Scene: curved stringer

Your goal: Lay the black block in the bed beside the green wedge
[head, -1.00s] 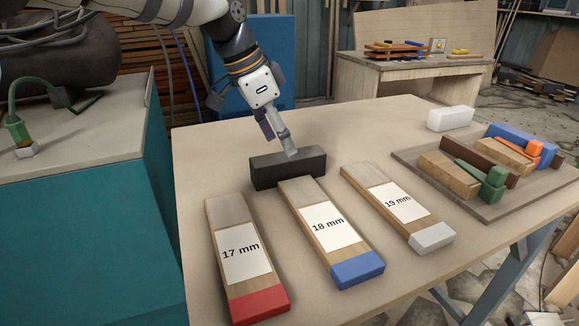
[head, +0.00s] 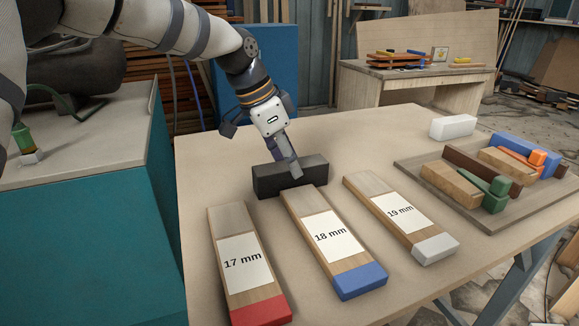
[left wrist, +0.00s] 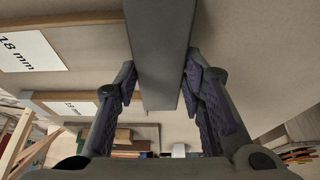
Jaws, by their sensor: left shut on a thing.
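The black block (head: 308,177) lies on the bench top, behind the boards marked 17, 18 and 19 mm. My left gripper (head: 288,163) reaches down on it from above and is shut on it. In the left wrist view the dark block (left wrist: 160,50) sits between both finger pads, touching each side. I see no clear gap under the block in the head view. The green wedge (head: 494,190) appears as green pieces in the flat wooden bed (head: 487,220) at the right, among other blocks. My right gripper is not in view.
Labelled boards with red (head: 260,312), blue (head: 360,281) and light grey (head: 435,248) ends lie in front of the black block. A white block (head: 452,126) stands behind the bed.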

